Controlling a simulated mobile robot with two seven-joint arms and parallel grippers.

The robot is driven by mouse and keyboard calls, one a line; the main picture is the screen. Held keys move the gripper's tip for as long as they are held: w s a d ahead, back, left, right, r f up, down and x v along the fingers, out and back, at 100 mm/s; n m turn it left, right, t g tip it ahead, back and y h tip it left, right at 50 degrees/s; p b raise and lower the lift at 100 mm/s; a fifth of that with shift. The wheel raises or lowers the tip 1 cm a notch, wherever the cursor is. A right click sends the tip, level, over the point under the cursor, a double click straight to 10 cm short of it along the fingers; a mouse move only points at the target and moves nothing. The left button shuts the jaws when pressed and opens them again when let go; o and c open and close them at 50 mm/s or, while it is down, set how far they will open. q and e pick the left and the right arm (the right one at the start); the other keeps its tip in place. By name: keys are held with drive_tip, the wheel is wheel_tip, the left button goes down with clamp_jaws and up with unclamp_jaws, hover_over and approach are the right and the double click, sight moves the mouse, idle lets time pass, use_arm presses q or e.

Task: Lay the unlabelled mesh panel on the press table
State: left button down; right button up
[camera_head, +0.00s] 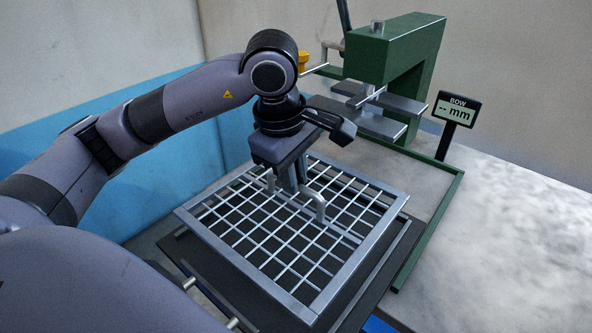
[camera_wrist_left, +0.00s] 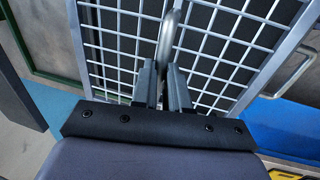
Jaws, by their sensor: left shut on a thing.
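The mesh panel (camera_head: 240,264) is a pale metal frame with a white wire grid. It looks roughly level over a dark plate (camera_head: 215,278); I cannot tell whether they touch. No label shows on it. My left gripper (camera_head: 296,188) points down at the panel's middle and is shut on its bent metal handle (camera_head: 320,207). In the left wrist view the handle (camera_wrist_left: 168,35) runs between the fingers (camera_wrist_left: 163,72), with the grid behind. The press table (camera_head: 432,178), a grey surface with a green edge, lies behind and right of the panel. My right gripper is not in view.
A green press (camera_head: 415,50) with grey plates (camera_head: 375,122) stands at the back. A display (camera_head: 457,109) reading "BOW -- mm" stands to its right. A green rail (camera_head: 430,232) runs close to the panel's right. A metal loop (camera_wrist_left: 297,72) shows beside the panel in the left wrist view.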

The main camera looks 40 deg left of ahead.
sight(294, 206)
use_arm(q)
drive_tip(key=shift+b, duration=0.3)
wheel_tip(294, 206, down, 4)
drive_tip(key=b, duration=0.3)
drive_tip(key=shift+b, duration=0.4)
wheel_tip(294, 206, down, 2)
drive_tip(key=shift+f+b, duration=0.1)
drive_tip(key=shift+b, duration=1)
drive_tip(key=shift+f, duration=0.15)
drive_tip(key=c, duration=1.1)
unclamp_jaws()
drive_tip(key=shift+o, duration=0.2)
drive_tip(key=shift+f, duration=0.1)
